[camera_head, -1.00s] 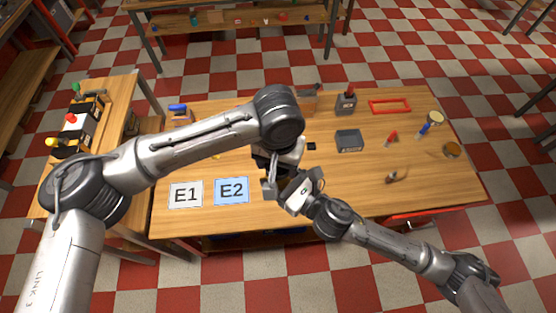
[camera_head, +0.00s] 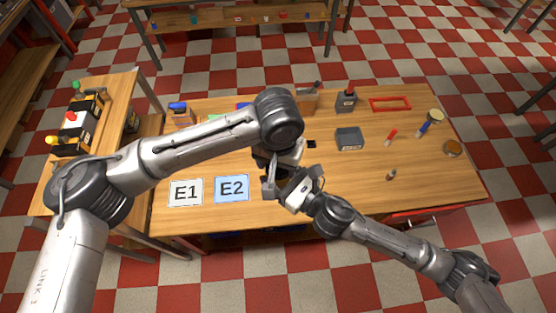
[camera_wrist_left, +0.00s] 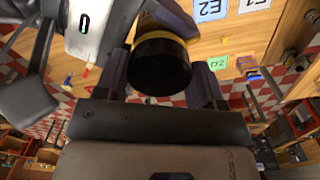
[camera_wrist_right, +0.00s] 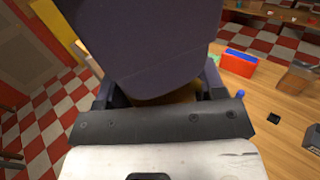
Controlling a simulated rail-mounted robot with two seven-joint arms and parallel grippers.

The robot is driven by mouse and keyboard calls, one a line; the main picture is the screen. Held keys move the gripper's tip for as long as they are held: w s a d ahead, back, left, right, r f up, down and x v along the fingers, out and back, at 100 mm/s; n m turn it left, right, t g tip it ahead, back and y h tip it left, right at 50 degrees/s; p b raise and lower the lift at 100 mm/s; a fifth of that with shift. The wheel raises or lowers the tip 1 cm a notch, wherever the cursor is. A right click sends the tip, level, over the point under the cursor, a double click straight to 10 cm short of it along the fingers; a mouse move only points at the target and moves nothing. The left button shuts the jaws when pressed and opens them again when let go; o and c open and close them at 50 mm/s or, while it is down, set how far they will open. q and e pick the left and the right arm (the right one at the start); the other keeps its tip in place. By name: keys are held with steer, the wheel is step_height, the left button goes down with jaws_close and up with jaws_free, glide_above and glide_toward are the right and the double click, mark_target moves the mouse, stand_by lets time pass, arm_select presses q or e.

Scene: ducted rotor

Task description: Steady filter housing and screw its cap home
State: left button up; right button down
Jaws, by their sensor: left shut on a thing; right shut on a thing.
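A black round part (camera_wrist_left: 160,68), which looks like the cap, sits between the fingers of my left gripper (camera_wrist_left: 158,60), which is shut on it. An amber-yellow band shows just beyond its rim and looks like the filter housing. My right gripper (camera_wrist_right: 160,92) is shut on this amber part (camera_wrist_right: 168,97); a large dark shape in front hides most of it. In the head view my left gripper (camera_head: 280,183) and right gripper (camera_head: 297,190) meet above the table's front middle, and the parts are mostly hidden. Cap and housing appear touching; how far they are threaded cannot be seen.
Cards E1 (camera_head: 186,192) and E2 (camera_head: 231,188) lie on the table at front left. The front right tabletop is mostly clear.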

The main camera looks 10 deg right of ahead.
arm_select(q)
steer(key=m, duration=1)
steer(key=shift+w+m, duration=0.1)
steer(key=shift+m, duration=0.2)
steer(key=m, duration=0.5)
steer(key=shift+m, duration=0.3)
steer(key=m, duration=0.5)
steer(key=shift+w+m, duration=0.1)
steer(key=shift+m, duration=0.3)
steer(key=m, duration=0.5)
steer(key=shift+d+m, duration=0.1)
steer(key=shift+m, duration=0.2)
steer(key=m, duration=0.3)
steer(key=shift+m, duration=0.4)
steer(key=m, duration=0.5)
steer(key=shift+d+m, duration=0.1)
steer(key=shift+m, duration=0.2)
steer(key=m, duration=0.5)
steer(key=shift+m, duration=0.3)
steer(key=o, duration=1)
steer(key=shift+f, duration=0.1)
